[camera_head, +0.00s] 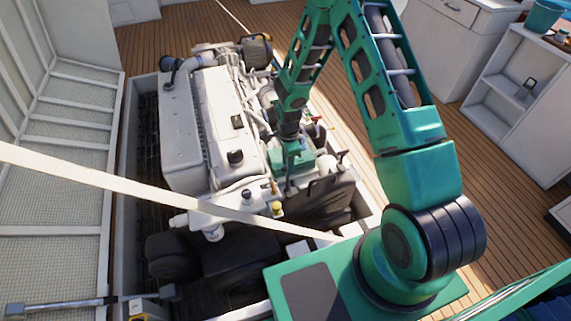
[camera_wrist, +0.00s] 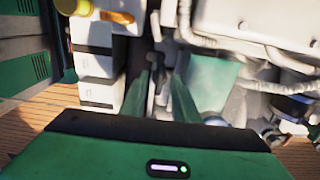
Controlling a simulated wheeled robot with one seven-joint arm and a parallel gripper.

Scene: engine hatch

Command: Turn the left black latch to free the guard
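My gripper (camera_head: 290,172) reaches down beside the right front part of the engine in the head view. In the wrist view, its two narrow fingers (camera_wrist: 167,75) point away from the green palm. Something dark shows between them, and I cannot tell whether they touch it. A dark plate (camera_head: 328,193), which may be the guard, stands at the front right of the engine, close to the gripper. I cannot make out the left black latch for certain in either view; it may be hidden by the arm or too small.
The white engine (camera_head: 195,135) sits in an open floor hatch. Pale hoses and pipes (camera_wrist: 225,35) crowd the wrist view. A yellow cap (camera_head: 277,208) is near the front of the engine. A pale strap or bar (camera_head: 120,184) crosses the head view. Wooden deck (camera_head: 355,150) lies to the right.

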